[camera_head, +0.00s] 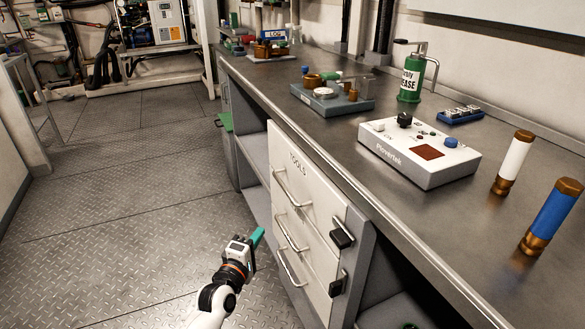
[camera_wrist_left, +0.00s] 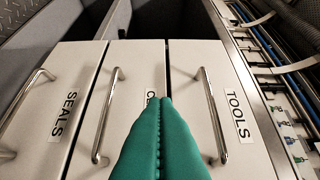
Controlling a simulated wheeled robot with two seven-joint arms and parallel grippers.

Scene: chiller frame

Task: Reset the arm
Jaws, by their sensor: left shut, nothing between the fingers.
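My left gripper (camera_head: 257,239) is low at the left of the drawer unit, in front of the white drawers. Its green fingers are shut with nothing between them. In the left wrist view the shut fingertips (camera_wrist_left: 166,101) point at the middle drawer (camera_wrist_left: 135,75) and cover most of its label. The drawer marked TOOLS (camera_head: 298,171) is the top one, and the drawer marked SEALS (camera_wrist_left: 55,100) also shows in the left wrist view. All the drawers look closed. My right gripper is not in view.
The metal workbench (camera_head: 330,133) runs above the drawers. It carries a white control box (camera_head: 418,155), a green grease can (camera_head: 411,78), a blue-grey fixture (camera_head: 332,98) and two upright cylinders, one white (camera_head: 514,160) and one blue (camera_head: 553,215). The floor (camera_head: 120,230) at left is clear.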

